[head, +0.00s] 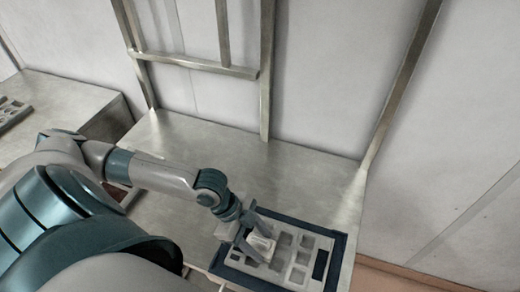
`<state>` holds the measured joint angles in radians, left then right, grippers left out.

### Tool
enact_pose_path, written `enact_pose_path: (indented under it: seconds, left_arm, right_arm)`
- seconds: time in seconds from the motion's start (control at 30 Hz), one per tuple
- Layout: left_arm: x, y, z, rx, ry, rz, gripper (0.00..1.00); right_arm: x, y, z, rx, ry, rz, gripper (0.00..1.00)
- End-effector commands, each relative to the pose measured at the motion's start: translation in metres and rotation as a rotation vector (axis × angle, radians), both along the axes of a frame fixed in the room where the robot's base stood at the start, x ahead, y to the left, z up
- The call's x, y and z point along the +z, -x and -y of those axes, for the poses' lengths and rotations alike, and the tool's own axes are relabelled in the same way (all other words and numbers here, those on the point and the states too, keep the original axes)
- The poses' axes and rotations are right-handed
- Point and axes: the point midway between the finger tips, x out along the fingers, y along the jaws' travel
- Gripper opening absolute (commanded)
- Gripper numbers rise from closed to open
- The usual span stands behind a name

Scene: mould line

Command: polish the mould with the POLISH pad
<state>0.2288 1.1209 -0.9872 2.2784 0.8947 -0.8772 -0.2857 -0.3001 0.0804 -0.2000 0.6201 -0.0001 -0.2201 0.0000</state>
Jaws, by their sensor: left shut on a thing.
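The mould (318,242) is a flat light-grey block with several square cavities. It lies in a dark blue tray or frame (341,250) at the front right of the metal table. My left gripper (256,236) is shut on a small whitish pad (262,244), whose label I cannot read. The pad is over the left part of the mould, at or just above its face; I cannot tell if they touch. The gripper and pad hide some of the mould there. My right gripper is out of view.
The metal table (215,135) is bare behind the mould. Metal posts (266,70) and a crossbar (200,64) stand at its back edge before a white wall. Another counter (70,95) at the left holds a grey cavity block (12,112). A reddish-brown item shows partly behind my left arm.

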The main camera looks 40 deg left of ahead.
Motion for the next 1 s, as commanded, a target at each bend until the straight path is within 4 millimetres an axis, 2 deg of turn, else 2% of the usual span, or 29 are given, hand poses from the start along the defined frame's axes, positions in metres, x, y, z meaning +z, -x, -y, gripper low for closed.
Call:
enact_pose_path:
  seconds: [0.27,0.73,1.0]
  left_arm:
    - [-0.001,0.002,0.000,-0.001,-0.001,-0.004,0.30]
    - [0.000,0.025,0.006,-0.002,-0.003,-0.006,0.30]
    - [0.001,0.029,0.008,0.000,-0.001,-0.003,0.30]
  right_arm:
    - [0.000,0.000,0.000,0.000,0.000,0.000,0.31]
    - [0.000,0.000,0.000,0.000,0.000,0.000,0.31]
    - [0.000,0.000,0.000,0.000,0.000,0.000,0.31]
